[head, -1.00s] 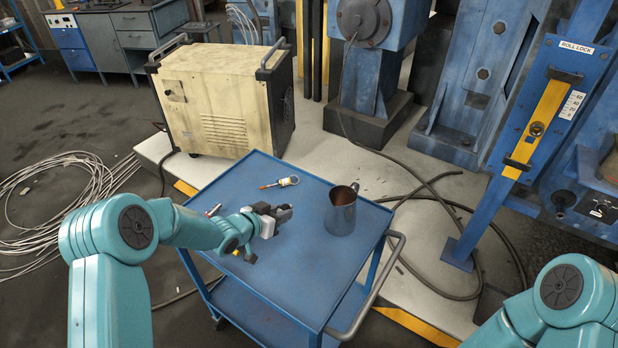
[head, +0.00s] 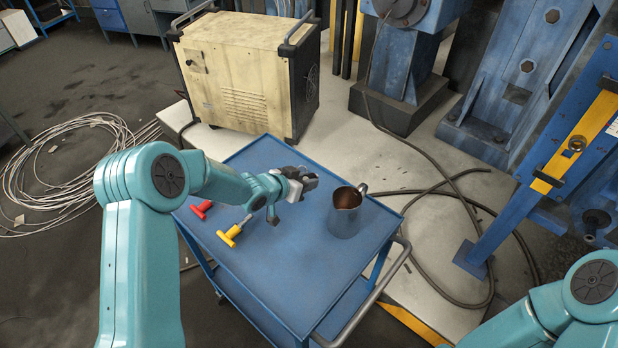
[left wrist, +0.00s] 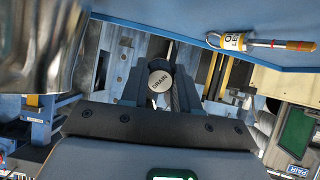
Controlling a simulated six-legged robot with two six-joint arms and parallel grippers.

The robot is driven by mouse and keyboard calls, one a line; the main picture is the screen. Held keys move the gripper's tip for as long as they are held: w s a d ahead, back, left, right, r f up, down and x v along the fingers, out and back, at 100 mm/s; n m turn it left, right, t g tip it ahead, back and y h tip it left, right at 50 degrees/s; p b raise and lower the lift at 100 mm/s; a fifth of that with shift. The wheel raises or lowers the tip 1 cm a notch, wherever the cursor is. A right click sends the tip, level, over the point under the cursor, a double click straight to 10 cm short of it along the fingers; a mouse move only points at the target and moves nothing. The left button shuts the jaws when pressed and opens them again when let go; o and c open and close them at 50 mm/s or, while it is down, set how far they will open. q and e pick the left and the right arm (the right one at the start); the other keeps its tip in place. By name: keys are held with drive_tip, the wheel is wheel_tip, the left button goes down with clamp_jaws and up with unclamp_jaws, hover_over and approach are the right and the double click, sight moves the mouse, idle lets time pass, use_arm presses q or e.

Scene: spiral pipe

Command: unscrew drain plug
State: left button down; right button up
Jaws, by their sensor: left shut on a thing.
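My left gripper (head: 308,180) is above the blue cart, left of and slightly beyond the metal jug in the head view. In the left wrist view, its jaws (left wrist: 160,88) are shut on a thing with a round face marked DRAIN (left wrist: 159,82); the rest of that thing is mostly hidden. The metal jug (head: 343,218) stands upright on the cart, with a brown inside. A shiny metal surface, likely the jug (left wrist: 35,45), fills the upper left of the left wrist view. My right gripper is out of view.
The blue cart (head: 270,270) carries a red-handled tool (head: 202,209) and a yellow-handled tool (head: 232,236). Behind are a cream cabinet (head: 235,75) and a blue post (head: 490,235). Cables lie on the floor.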

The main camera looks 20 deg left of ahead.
use_arm(q)
drive_tip(key=shift+s+f+b, duration=0.15)
drive_tip(key=shift+f+b, duration=0.25)
drive_tip(key=shift+f, duration=0.25)
drive_tip(key=shift+f+b, duration=1.7)
drive_tip(key=shift+f, duration=0.9)
drive_tip(key=c, duration=0.8)
unclamp_jaws()
drive_tip(key=shift+o, duration=0.2)
drive_tip(key=v, duration=1.6)
drive_tip(key=shift+r, duration=0.2)
drive_tip(key=shift+a, duration=0.15)
